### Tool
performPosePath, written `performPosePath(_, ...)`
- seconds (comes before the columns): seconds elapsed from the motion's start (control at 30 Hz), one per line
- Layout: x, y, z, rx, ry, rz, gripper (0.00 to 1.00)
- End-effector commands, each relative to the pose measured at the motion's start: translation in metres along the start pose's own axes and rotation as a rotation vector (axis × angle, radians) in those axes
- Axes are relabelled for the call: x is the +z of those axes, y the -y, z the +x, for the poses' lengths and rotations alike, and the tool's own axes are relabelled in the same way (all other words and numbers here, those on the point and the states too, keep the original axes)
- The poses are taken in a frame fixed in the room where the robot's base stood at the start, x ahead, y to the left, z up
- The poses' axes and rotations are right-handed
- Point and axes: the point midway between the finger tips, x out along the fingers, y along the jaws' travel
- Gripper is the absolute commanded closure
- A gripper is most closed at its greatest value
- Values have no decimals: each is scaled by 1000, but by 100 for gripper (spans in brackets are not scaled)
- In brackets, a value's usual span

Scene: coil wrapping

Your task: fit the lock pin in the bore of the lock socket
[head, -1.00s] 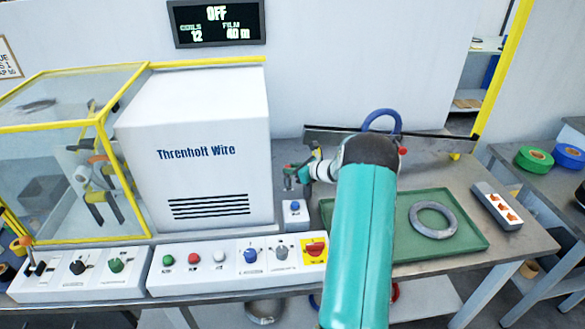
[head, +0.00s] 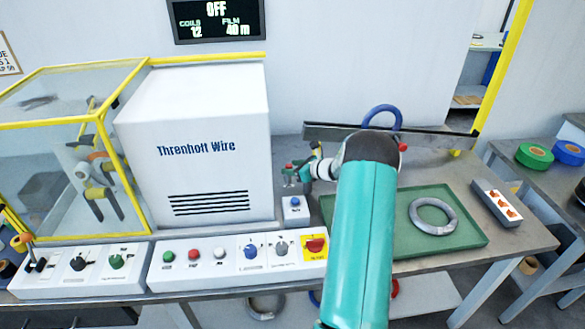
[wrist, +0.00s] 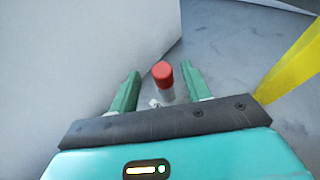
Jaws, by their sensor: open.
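A pin with a red cap and silver shank (wrist: 163,74), apparently the lock pin, shows between the fingers of my gripper (wrist: 153,88) in the wrist view. The fingers are green and spread, one on each side of the pin, with a gap on the left; the right finger is close to it. In the head view my gripper (head: 292,174) is beside the right side of the white machine, above the bench, with a small red spot at it. The pin's lower end is hidden, and I cannot make out the lock socket or its bore.
The white Threnholt Wire cabinet (head: 195,150) stands close left of my gripper. A small white box with a blue button (head: 295,210) is just below it. A green tray (head: 470,238) with a grey ring (head: 433,216) lies right. A dark rail (head: 330,133) runs behind.

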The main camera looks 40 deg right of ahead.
Motion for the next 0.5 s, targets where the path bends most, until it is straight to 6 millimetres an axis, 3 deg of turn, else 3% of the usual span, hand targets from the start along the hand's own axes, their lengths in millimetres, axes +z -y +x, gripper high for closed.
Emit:
performPosePath(0.17,0,1,-27,-3,0,0,52)
performPosePath(0.5,0,1,-101,-4,-1,0,52)
